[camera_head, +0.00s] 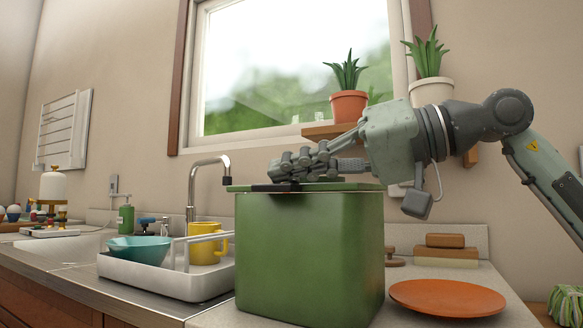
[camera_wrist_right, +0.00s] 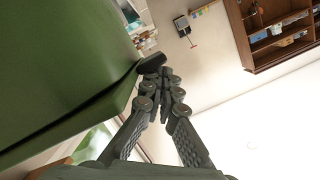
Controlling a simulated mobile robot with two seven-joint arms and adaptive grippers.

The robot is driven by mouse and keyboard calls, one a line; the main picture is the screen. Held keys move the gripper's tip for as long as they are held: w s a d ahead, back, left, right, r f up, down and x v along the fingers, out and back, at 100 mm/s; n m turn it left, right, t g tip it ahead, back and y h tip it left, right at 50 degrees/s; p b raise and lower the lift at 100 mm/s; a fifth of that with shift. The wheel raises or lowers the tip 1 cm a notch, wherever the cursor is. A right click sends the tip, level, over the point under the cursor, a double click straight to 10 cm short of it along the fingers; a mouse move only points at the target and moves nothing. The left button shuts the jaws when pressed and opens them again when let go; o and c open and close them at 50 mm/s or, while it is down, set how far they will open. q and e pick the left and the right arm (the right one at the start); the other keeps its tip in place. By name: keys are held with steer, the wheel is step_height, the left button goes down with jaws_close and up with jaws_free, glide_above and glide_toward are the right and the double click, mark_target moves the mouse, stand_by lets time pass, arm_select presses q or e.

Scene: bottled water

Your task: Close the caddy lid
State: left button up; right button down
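The green caddy (camera_head: 308,250) stands upright on the counter in the middle of the head view. Its thin green lid (camera_head: 350,187) lies about level across the top. A dark tab (camera_head: 275,187) sits at the lid's left front edge and also shows in the wrist view (camera_wrist_right: 151,63). My right gripper (camera_head: 290,167) reaches in from the right just above the lid, with its fingertips by the tab. In the wrist view its fingers come together at the tips (camera_wrist_right: 160,82), and nothing shows held between them. I cannot tell whether they touch the tab. My left gripper is not in view.
A white dish rack (camera_head: 165,279) with a teal bowl (camera_head: 139,248) and a yellow mug (camera_head: 207,243) stands close left of the caddy. An orange plate (camera_head: 447,297) lies to its right. Potted plants (camera_head: 348,105) stand on the window shelf behind my arm.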

steer(key=shift+f, duration=0.25)
steer(key=shift+d, duration=0.25)
steer(key=v, duration=1.1)
steer(key=shift+s+d+r, duration=0.2)
steer(key=shift+d+r, duration=0.05)
steer(key=shift+r, duration=0.1)
